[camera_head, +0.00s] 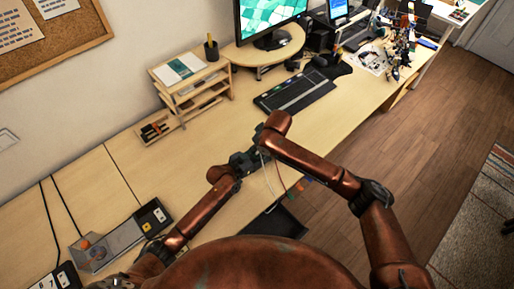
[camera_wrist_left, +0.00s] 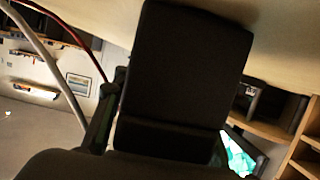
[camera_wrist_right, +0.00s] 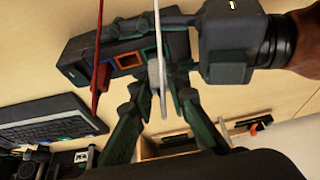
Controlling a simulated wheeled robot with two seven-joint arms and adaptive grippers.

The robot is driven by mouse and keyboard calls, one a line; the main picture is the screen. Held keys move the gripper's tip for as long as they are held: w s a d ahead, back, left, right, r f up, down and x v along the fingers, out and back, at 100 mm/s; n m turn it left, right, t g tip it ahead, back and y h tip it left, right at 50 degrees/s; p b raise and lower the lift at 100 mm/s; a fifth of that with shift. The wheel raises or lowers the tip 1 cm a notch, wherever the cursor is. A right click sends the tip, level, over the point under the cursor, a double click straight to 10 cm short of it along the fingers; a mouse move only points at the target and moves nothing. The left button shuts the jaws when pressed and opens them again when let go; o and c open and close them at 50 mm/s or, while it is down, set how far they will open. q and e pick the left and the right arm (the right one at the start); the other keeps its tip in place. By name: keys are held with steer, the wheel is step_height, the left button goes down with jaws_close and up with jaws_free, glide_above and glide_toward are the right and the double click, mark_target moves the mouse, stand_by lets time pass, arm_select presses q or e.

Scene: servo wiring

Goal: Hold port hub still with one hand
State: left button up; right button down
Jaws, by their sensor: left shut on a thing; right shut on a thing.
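The port hub (camera_wrist_right: 80,72) is a dark box with a row of coloured ports, including red, orange, blue and green, in the right wrist view. My left gripper (camera_head: 238,163) is shut on the hub above the desk; a dark block, apparently the hub (camera_wrist_left: 185,75), fills its wrist view. A red cable (camera_wrist_right: 98,35) ends at the red port. My right gripper (camera_wrist_right: 160,85) is shut on the end of a white cable (camera_wrist_right: 157,35), close in front of the ports at the green end. Whether its plug is seated is hidden by the fingers.
A keyboard (camera_head: 295,92) and a wooden shelf unit (camera_head: 190,85) stand behind the grippers on the desk. A grey tray-like device (camera_head: 105,248) with an orange ball lies at the left. The desk left of the keyboard is mostly clear.

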mark_target(251, 159)
steer(key=shift+r, duration=0.6)
steer(key=shift+r, duration=1.8)
arm_select(q)
steer(key=o, duration=1.3)
steer(key=shift+o, duration=0.2)
steer(key=v, duration=1.2)
